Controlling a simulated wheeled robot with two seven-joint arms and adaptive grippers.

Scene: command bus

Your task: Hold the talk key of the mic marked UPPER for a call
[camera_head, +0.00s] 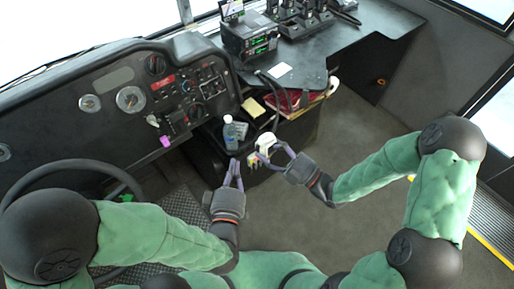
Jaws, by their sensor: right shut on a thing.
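The radio unit (250,38) with green-lit displays stands on the dark console at the top centre. No UPPER marking is readable at this size. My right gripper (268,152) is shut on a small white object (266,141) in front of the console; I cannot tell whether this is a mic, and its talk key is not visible. My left gripper (234,164) points up beside it, to the left; its fingertips are close together, with nothing clearly between them.
A clear bottle (230,132) stands just beyond my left gripper. A yellow pad (253,107) and a red book or folder (304,108) lie nearby. The steering wheel (75,172) and dashboard (130,98) fill the left. Open floor (345,120) lies to the right.

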